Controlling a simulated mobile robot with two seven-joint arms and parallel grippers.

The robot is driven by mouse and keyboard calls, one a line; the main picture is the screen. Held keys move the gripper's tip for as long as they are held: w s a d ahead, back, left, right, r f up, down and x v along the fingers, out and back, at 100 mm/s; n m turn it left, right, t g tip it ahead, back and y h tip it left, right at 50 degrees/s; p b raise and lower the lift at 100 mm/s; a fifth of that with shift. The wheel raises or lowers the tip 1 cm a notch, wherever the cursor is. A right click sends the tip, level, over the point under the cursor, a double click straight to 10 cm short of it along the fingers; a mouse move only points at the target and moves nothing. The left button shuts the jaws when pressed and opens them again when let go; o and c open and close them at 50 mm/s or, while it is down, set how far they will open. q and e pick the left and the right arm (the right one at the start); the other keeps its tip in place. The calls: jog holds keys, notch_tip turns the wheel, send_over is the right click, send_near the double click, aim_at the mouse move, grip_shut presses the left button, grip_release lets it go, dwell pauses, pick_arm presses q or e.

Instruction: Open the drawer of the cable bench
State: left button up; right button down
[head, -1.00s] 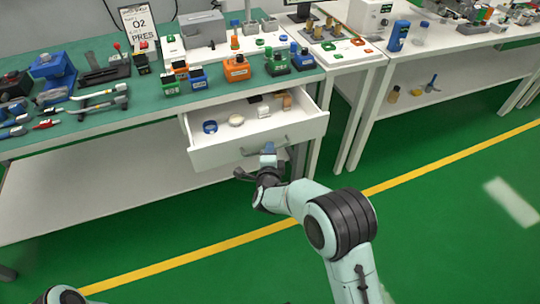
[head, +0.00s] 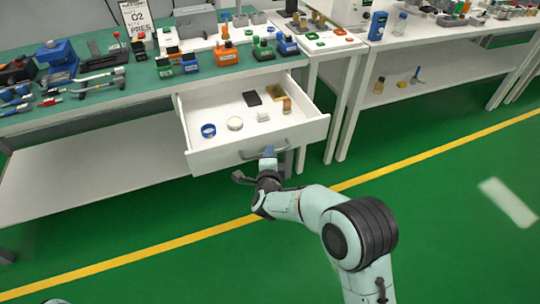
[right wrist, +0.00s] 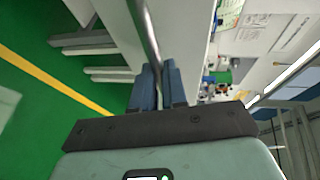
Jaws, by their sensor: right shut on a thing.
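The white drawer (head: 205,160) of the cable bench (head: 150,100) stands well out from under the green top. Its inside is in view, holding a blue ring (head: 208,130), a white roll (head: 235,123) and a few small pieces. A grey bar handle (head: 250,153) runs across its front. My right gripper (head: 268,153) is at the handle, below the drawer's front edge. In the right wrist view its blue fingers (right wrist: 158,88) are shut on the metal handle bar (right wrist: 145,30). Only a small bit of my left arm shows at the bottom left; its gripper is out of view.
Several coloured blocks and tools stand on the bench top. A second white table (head: 430,50) with a lower shelf (head: 420,75) stands to the right. The green floor (head: 130,215) in front is clear, crossed by a yellow line.

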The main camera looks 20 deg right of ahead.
dwell(0.3)
jog(key=c, duration=1.2)
grip_release()
pick_arm(q)
jog(key=s+r+p, duration=0.1)
jog(key=s+d, duration=0.1)
jog(key=shift+s+d+r+g+p, duration=0.2)
jog(key=shift+s+r+g+p, duration=0.15)
jog(key=shift+s+r+g, duration=0.05)
pick_arm(e)
jog(key=v, duration=1.3)
jog(key=shift+s+a, duration=0.1)
jog(key=shift+s, duration=0.15)
